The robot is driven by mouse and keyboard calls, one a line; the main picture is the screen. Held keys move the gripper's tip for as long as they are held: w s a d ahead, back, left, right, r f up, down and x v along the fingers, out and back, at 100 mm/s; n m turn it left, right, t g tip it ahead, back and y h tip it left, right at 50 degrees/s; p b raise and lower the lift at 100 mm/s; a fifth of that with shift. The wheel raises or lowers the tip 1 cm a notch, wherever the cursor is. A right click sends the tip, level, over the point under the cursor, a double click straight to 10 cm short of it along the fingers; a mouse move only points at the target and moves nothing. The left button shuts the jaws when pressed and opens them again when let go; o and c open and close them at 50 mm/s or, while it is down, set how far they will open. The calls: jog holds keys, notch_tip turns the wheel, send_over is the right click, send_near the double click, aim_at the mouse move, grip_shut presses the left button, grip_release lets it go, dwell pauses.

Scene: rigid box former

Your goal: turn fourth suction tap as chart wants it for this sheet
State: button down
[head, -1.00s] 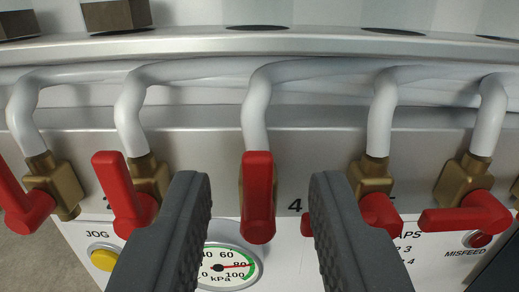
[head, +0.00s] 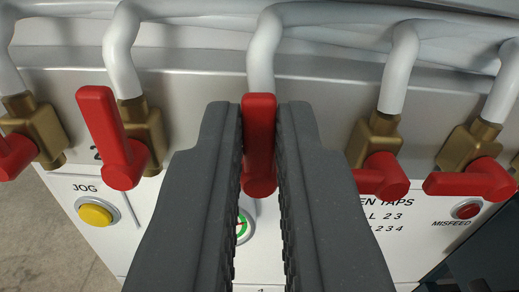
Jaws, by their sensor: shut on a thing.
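My gripper (head: 259,150) is shut on the red handle (head: 259,140) of the middle suction tap. The handle stands upright, in line with the white pipe above it, and the fingers hide the valve body. To the left, another tap's handle (head: 100,122) points up with a slight lean left; a "2" is printed beside it. To the right, a tap handle (head: 385,177) lies sideways, pointing left, its end partly behind my right finger. The chart (head: 385,215) at lower right reads "…EN TAPS" with rows of digits, its left part hidden. I cannot read the held tap's number.
A far-left tap (head: 14,156) and a far-right tap (head: 472,181), lying sideways, flank the row. The gauge (head: 243,226) is mostly hidden between my fingers.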

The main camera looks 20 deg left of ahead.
jog(key=f+n+b, duration=0.1)
jog(key=n+b, duration=0.4)
jog(key=b, duration=0.1)
jog(key=a+f+n+b, duration=0.1)
jog(key=n+b, duration=0.5)
jog(key=b, duration=0.1)
jog(key=a+n+b, duration=0.1)
jog(key=n+b, duration=0.5)
jog(key=shift+s+a+f, duration=0.1)
jog(key=shift+s+f, duration=0.25)
jog(key=shift+f, duration=0.05)
jog(key=c, duration=1.5)
grip_release()
jog(key=shift+r, duration=0.1)
jog(key=p+v, duration=0.1)
jog(key=v, duration=1.2)
jog(key=shift+s, duration=0.4)
